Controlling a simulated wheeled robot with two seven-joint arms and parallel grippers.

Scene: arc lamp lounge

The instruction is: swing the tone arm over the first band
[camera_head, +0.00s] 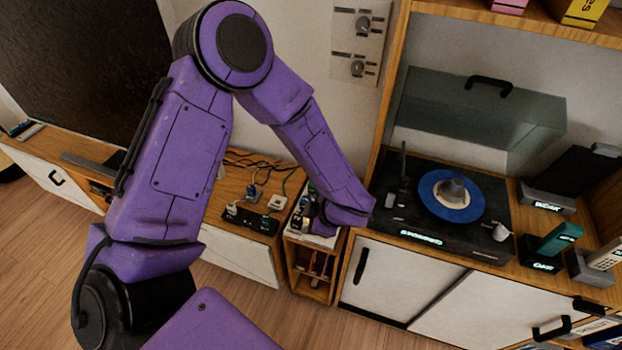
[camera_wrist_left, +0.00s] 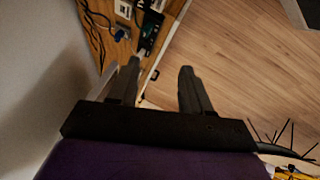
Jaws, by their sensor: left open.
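The record player (camera_head: 404,219) is a black deck on the wooden shelf at the right of the head view. A blue record (camera_head: 437,205) with a pale centre lies on its platter. A dark upright part (camera_head: 402,165), apparently the tone arm's mount, stands left of the record; the arm's exact line is hard to tell. My left gripper (camera_head: 309,212) is left of the deck, apart from it and turned away. In the left wrist view its two fingers (camera_wrist_left: 158,72) are spread with nothing between them. My right gripper does not show.
The grey see-through lid (camera_head: 470,107) stands raised behind the deck. Shelf sides and an upper shelf frame the deck. A power strip (camera_head: 250,218) with cables lies on the low cabinet at left. Small labelled stands (camera_head: 541,253) crowd the deck's right side.

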